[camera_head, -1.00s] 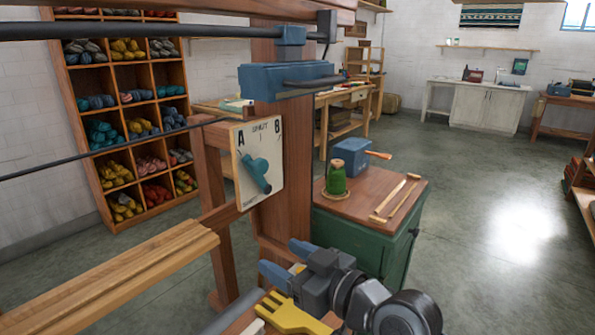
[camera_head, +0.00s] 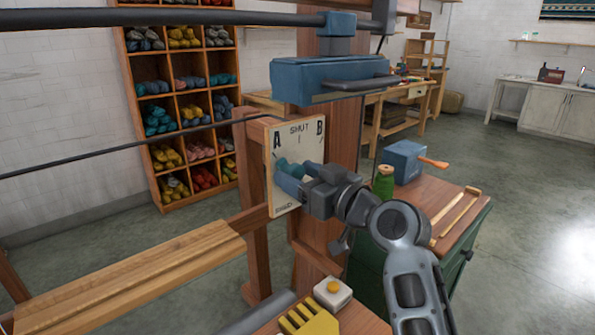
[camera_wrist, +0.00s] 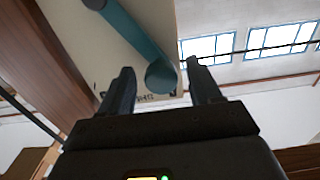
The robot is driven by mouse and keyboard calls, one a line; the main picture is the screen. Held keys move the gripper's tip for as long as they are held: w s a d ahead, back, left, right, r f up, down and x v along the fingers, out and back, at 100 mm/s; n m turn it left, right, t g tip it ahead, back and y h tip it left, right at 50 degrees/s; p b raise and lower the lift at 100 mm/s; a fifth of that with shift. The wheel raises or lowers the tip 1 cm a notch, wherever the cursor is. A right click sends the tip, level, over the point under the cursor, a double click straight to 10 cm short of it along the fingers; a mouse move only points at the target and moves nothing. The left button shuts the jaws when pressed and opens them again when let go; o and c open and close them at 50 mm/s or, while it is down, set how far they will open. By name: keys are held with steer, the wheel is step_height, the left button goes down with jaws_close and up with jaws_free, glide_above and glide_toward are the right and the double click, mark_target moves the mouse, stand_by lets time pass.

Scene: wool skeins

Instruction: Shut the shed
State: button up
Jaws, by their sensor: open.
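The pale selector plate (camera_head: 309,146) on the loom post carries A at the upper left, SHUT at the top middle and B at the upper right. It also shows in the wrist view (camera_wrist: 150,22). The teal lever (camera_head: 283,165) on the plate is partly hidden behind my gripper (camera_head: 292,178) in the head view. In the wrist view the lever (camera_wrist: 130,34) runs from the upper left to a round end between my open fingers (camera_wrist: 160,68). One finger is on each side of that end; I cannot tell whether either touches it. The lever's exact setting is hard to read.
A blue block (camera_head: 325,78) and dark bars sit above the plate. A wooden beam (camera_head: 130,275) crosses the lower left. A green cabinet (camera_head: 465,240) bears a green spool (camera_head: 383,184) and a blue box (camera_head: 403,161). A yellow comb (camera_head: 308,322) lies below my arm.

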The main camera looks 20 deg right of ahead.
steer(key=shift+w+a, duration=0.2)
steer(key=shift+w, duration=0.4)
jaws_close()
stand_by(0.3)
